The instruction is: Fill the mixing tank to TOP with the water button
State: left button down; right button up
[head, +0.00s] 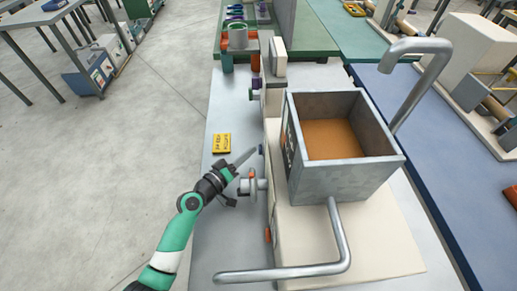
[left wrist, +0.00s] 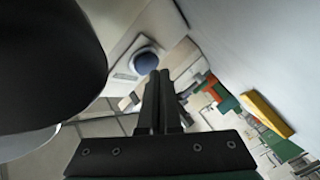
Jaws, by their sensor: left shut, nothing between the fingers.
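The grey square mixing tank (head: 345,180) stands on a cream machine body in the head view. It holds an orange-brown liquid (head: 335,138) whose surface lies below the rim, with bare inner wall above it. A round dark-blue button (head: 261,149) is on the side of the machine; it also shows in the left wrist view (left wrist: 146,61). My left gripper (head: 250,154) is shut and empty, its fingertips pointing at the button and very close to it. In the left wrist view the fingertips (left wrist: 158,77) overlap the button's lower edge; I cannot tell whether they touch.
A grey spout (head: 425,46) arches above the tank's right side, and a bent pipe (head: 338,240) runs in front. A knob (head: 252,186) projects below the button. A yellow label block (head: 222,143) lies on the grey table (head: 222,230), left of the machine.

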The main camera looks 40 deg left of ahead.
pick_arm(q)
jog(key=shift+w+d, duration=0.25)
jog(key=shift+d, duration=0.05)
dwell(1.9)
dwell(1.3)
jog(key=shift+s+a, duration=0.55)
jog(key=shift+a, duration=0.1)
jog(key=shift+s+a+b, duration=0.45)
jog(key=shift+s+a, duration=0.35)
jog(key=shift+a, duration=0.2)
jog(key=shift+s+a+b, duration=0.45)
jog(key=shift+s+a, duration=0.3)
jog(key=shift+a, duration=0.2)
dwell(1.5)
